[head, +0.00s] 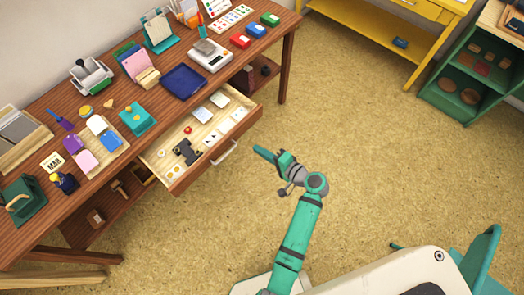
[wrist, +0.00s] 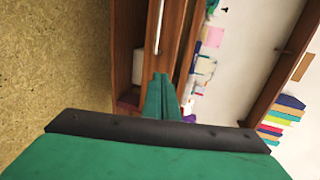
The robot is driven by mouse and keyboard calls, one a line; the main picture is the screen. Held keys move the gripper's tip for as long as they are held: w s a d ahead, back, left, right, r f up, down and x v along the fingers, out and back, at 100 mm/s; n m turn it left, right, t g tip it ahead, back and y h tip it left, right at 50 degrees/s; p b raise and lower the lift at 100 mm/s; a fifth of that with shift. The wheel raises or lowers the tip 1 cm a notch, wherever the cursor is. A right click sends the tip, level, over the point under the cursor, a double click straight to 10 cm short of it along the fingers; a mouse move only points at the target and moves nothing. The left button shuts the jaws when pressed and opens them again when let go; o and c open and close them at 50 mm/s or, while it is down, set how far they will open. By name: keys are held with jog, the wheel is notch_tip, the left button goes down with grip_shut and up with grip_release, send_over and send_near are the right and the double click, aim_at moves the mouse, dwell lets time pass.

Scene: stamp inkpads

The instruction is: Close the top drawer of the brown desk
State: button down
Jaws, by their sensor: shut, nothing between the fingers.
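The brown desk (head: 62,98) stands at the left of the head view. Its top drawer (head: 233,125) is pulled out toward me, with pale interior, papers, a black item and small objects inside. The drawer's metal handle (head: 223,153) is on its front face. My gripper (head: 258,151) is shut and empty, a short way to the right of the drawer front and apart from it in the head view. In the wrist view, the shut fingers (wrist: 160,85) point toward brown wood with a light metal bar, which looks like the drawer front and handle (wrist: 159,25).
The desk top holds stamps, inkpads, a scale (head: 212,57) and a dark blue tray (head: 183,82). A lower shelf (head: 110,205) runs under the desk. A yellow table (head: 378,30) and a green shelf (head: 470,75) stand at the back right. The floor between is clear.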

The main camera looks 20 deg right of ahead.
send_near(235, 134)
jog(key=x, duration=0.4)
jog(key=shift+w+a+f, duration=0.15)
jog(key=shift+w+f, duration=0.05)
jog(key=shift+f, duration=0.25)
jog(key=shift+w+a, duration=0.35)
jog(key=shift+w, duration=0.3)
